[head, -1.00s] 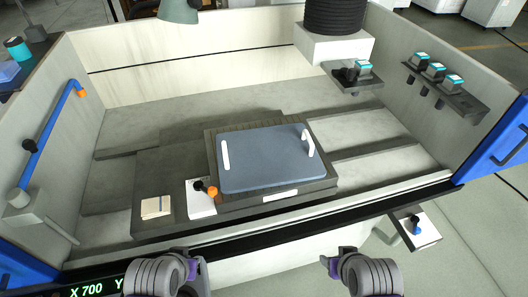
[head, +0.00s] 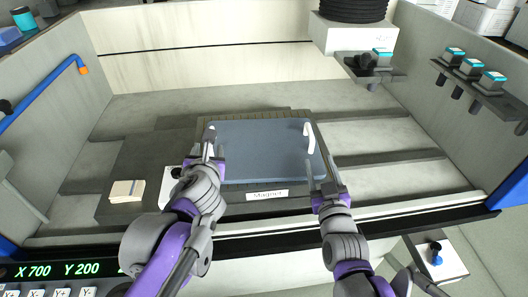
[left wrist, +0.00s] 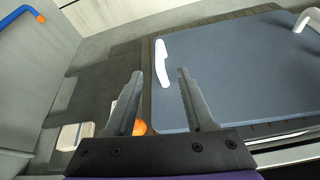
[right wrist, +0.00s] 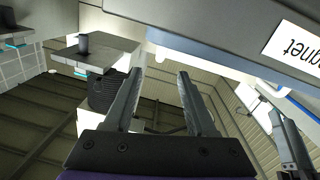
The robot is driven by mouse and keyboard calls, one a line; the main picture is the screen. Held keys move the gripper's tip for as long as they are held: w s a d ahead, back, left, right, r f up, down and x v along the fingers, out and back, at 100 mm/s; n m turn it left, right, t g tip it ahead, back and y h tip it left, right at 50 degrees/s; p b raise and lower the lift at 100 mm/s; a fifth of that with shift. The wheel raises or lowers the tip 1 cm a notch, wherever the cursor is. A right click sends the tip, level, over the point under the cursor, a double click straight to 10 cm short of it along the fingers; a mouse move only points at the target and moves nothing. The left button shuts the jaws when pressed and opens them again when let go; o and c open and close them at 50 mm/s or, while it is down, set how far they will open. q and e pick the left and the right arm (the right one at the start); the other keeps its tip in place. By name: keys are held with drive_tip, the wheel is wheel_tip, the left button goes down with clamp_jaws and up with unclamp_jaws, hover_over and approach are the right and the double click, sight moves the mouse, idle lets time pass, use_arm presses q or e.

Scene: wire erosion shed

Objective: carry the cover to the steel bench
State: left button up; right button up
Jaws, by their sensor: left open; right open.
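The cover (head: 262,150) is a flat blue-grey plate with a white handle near each side, lying on a dark block marked "Magnet" in the machine tank. My left gripper (head: 213,141) is open at the cover's left handle, which it partly hides in the head view. In the left wrist view, that left handle (left wrist: 161,62) stands just ahead, between the open fingers, not gripped. My right gripper (head: 320,166) is open and empty near the cover's right edge, just short of the right handle (head: 309,138). I cannot make out the steel bench.
A small pale block (head: 127,191) lies left of the dark block. An orange part (left wrist: 140,127) is beside the cover's lower left. Shelves with teal-topped parts (head: 470,67) are on the right wall. The tank's front rim (head: 275,228) runs under my arms.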

sight(313, 142)
use_arm(q)
drive_tip(key=shift+w+d, duration=0.1)
use_arm(e)
drive_tip(key=shift+a+r, duration=0.15)
use_arm(q)
drive_tip(key=x, duration=1)
drive_tip(key=shift+w+f, duration=0.15)
drive_tip(key=shift+w, duration=0.2)
use_arm(e)
drive_tip(key=w, duration=1)
drive_tip(key=shift+w+a, duration=0.4)
use_arm(q)
clamp_jaws()
use_arm(e)
clamp_jaws()
